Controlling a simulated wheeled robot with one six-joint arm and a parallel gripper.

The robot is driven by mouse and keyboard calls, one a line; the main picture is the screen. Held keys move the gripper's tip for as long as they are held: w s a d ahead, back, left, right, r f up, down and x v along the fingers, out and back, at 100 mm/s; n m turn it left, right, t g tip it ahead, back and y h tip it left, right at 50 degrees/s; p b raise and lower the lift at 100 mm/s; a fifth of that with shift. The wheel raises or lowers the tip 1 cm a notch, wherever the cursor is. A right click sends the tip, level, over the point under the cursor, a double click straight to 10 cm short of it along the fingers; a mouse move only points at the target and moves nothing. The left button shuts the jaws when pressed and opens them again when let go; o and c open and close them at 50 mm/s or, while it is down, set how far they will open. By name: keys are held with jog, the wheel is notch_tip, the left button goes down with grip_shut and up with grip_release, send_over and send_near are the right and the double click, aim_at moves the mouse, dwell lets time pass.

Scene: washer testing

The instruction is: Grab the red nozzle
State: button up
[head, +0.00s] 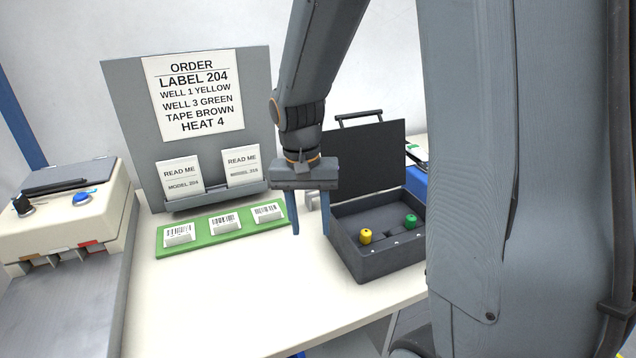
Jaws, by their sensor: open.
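I see no red nozzle in the head view. A black case (347,257) stands open on the table, its lid raised at the back. Inside it are a small yellow piece (365,236) at the front left and a small green piece (410,221) at the right. My gripper (310,233) points down with its two blue fingers apart and nothing between them. In the picture it is just left of the case, between the case and a green strip with label blocks. My arm hides the right part of the scene.
A grey board (123,93) with an order sheet (195,95) and two cards stands behind the green strip (205,236). A beige machine (108,204) is at the left. A blue object (416,183) is partly hidden behind the case. The table's front is clear.

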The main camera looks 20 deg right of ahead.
jog(key=w+d+m+h+p, duration=0.1)
jog(key=w+d+m+p, duration=0.1)
jog(key=w+m, duration=0.3)
jog(key=w+d+r+m+h+p, duration=0.1)
jog(key=w+d+m+p, duration=0.2)
jog(key=w, duration=0.6)
jog(key=w+d+r+m+h+p, duration=0.1)
jog(key=w+d+m+p, duration=0.1)
jog(key=w+d+m, duration=0.3)
jog(key=shift+w+r+m+g+h+p, duration=0.2)
jog(key=shift+w+m+g+h+p, duration=0.2)
jog(key=shift+w+m, duration=0.75)
jog(key=p+x, duration=0.1)
jog(key=x, duration=0.2)
jog(key=p+x, duration=0.1)
jog(key=shift+s+a+f+p, duration=0.25)
jog(key=shift+s+p, duration=0.05)
jog(key=shift+d+f, duration=0.25)
jog(key=shift+f, duration=0.35)
jog(key=shift+c, duration=0.4)
grip_shut()
